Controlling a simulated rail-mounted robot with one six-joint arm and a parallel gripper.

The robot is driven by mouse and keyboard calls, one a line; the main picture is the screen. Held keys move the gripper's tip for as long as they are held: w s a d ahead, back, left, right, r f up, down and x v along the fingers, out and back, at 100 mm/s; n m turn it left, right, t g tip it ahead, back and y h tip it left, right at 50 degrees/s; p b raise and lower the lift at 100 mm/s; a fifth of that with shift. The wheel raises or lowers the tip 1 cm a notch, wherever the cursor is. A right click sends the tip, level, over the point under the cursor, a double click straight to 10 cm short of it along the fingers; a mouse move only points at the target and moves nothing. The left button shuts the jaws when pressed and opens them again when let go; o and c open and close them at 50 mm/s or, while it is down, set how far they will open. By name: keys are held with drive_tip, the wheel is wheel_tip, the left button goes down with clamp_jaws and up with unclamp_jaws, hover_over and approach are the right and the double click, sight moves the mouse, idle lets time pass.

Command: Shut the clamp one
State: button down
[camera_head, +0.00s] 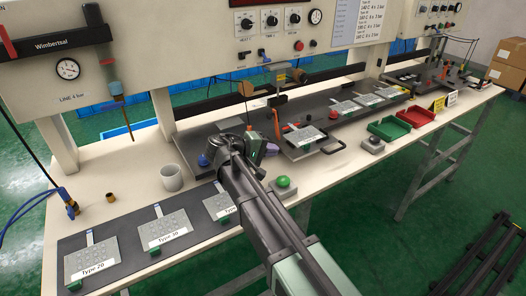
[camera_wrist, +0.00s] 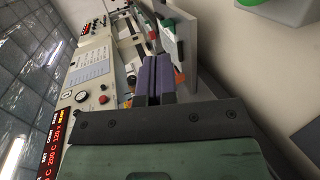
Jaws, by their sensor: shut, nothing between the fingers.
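An orange upright handle (camera_head: 276,123), which looks like a clamp lever, stands at the left edge of the press fixture in the middle of the bench. I cannot tell for sure that it is clamp one. My gripper (camera_head: 271,149) is in front and left of the fixture, apart from the handle in the head view. Its purple fingers (camera_wrist: 153,78) are shut together with nothing between them. An orange part (camera_wrist: 180,78) shows just beyond the fingers in the wrist view. My arm hides part of the bench behind it.
A plate with a black handle (camera_head: 308,139) sits on the fixture. A green button (camera_head: 283,183) and a grey box (camera_head: 373,145) stand near the front edge. Green (camera_head: 389,129) and red (camera_head: 416,116) trays lie to the right.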

drive_tip(key=w+a+r+n+t+h+b, duration=0.1)
drive_tip(key=w+a+t+h, duration=0.15)
drive_tip(key=a, duration=0.45)
drive_tip(key=w+a+n+t+h+b, duration=0.1)
drive_tip(key=a+t+b, duration=0.15)
drive_tip(key=a, duration=0.55)
drive_tip(key=p, duration=0.3)
approach(268, 117)
drive_tip(key=x, duration=0.7)
drive_tip(key=shift+w+d, duration=0.2)
drive_tip(key=shift+w, duration=0.05)
